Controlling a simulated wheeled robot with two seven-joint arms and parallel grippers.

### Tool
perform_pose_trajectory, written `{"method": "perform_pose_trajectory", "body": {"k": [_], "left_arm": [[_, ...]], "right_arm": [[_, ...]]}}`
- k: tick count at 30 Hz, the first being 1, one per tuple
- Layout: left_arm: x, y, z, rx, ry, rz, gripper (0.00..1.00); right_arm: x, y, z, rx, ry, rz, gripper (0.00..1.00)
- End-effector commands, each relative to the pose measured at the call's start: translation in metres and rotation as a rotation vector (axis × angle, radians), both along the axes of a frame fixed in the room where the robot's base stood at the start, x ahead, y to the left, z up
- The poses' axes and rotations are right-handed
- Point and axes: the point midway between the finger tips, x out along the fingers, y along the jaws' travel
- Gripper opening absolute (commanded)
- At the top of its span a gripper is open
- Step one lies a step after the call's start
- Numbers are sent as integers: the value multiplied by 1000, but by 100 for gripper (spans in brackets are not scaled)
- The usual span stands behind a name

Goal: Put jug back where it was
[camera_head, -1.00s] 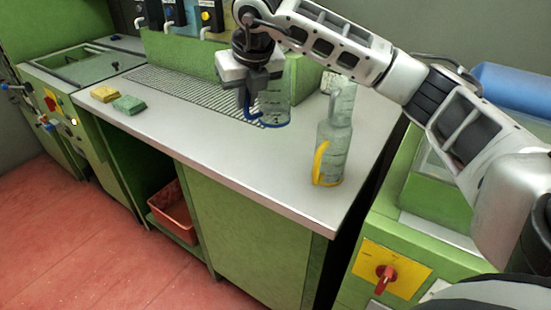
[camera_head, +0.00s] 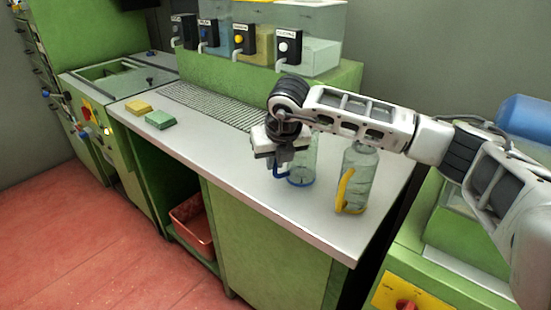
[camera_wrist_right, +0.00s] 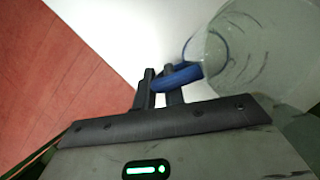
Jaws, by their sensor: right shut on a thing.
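The clear jug with a blue handle (camera_head: 303,167) is at the counter's right part, left of another clear jug with a yellow handle (camera_head: 357,180). My right gripper (camera_head: 283,163) is shut on the blue handle. The right wrist view shows the handle (camera_wrist_right: 180,76) between the two fingers, with the clear jug body (camera_wrist_right: 250,50) to the right. The jug looks upright. I cannot tell whether its base touches the counter. The yellow-handled jug stands upright on the counter, partly behind my arm. My left gripper is not in view.
The grey counter (camera_head: 235,160) carries a yellow sponge (camera_head: 138,107), a green sponge (camera_head: 160,120) and a drain grille (camera_head: 215,105). Dispensers with taps (camera_head: 240,40) stand behind. A red bin (camera_head: 193,225) sits below. The counter's front left of the jug is clear.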

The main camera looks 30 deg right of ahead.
Motion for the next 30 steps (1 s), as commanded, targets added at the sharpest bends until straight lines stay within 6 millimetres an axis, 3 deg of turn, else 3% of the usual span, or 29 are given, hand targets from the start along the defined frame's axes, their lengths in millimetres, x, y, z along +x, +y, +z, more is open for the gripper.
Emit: {"method": "perform_pose_trajectory", "body": {"k": [2,3,5,17,30], "left_arm": [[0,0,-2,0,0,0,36],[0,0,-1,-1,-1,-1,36],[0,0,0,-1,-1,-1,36],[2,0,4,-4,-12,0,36],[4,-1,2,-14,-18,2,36]], "right_arm": [[0,0,-1,0,-1,0,0],[0,0,-1,0,0,0,19],[0,0,0,0,0,0,33],[-2,1,8,1,-3,2,33],[-36,7,88,-1,-4,2,33]]}}
